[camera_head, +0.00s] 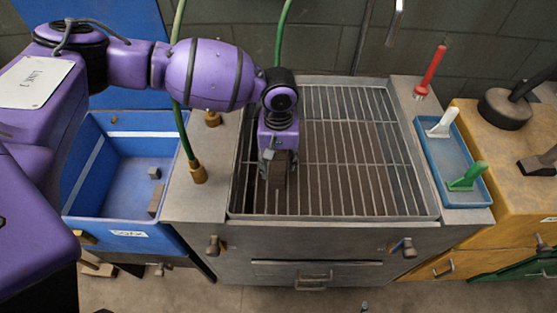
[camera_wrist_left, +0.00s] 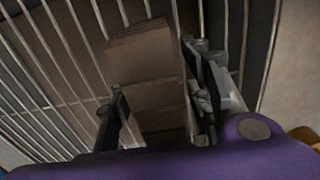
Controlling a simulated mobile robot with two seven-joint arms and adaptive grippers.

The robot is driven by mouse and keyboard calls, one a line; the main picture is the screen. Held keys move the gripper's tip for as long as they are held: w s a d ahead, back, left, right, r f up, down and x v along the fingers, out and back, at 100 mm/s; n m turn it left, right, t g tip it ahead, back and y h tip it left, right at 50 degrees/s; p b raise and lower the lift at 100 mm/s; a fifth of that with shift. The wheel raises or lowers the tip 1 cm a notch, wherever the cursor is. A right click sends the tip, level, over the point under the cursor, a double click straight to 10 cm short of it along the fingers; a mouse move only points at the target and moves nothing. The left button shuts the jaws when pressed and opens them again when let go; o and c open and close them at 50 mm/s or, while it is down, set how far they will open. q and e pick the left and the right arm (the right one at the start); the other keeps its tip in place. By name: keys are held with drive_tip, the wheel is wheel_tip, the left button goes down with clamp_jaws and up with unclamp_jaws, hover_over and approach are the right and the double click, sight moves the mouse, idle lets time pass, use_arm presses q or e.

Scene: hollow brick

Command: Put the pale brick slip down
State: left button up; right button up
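A brownish-grey brick piece (camera_head: 283,172), apparently the brick slip, is upright under my left gripper (camera_head: 276,158), above the rack. In the left wrist view the piece (camera_wrist_left: 148,65) lies between the two fingers of the gripper (camera_wrist_left: 158,108), one along each side, and the gripper looks shut on it. Lines cross its face. I cannot tell whether its lower end touches the rack. My right gripper is in neither view.
The wire rack (camera_head: 395,160) is otherwise bare, set in a grey metal bench (camera_head: 200,205). A blue bin (camera_head: 125,175) with small pieces stands left.

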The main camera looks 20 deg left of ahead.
use_arm(q)
drive_tip(key=shift+r, duration=0.4)
wheel_tip(320, 180, up, 5)
wheel_tip(320, 180, up, 6)
drive_tip(key=shift+f+p, duration=0.2)
drive_tip(key=shift+p, duration=0.25)
drive_tip(key=shift+r, duration=0.45)
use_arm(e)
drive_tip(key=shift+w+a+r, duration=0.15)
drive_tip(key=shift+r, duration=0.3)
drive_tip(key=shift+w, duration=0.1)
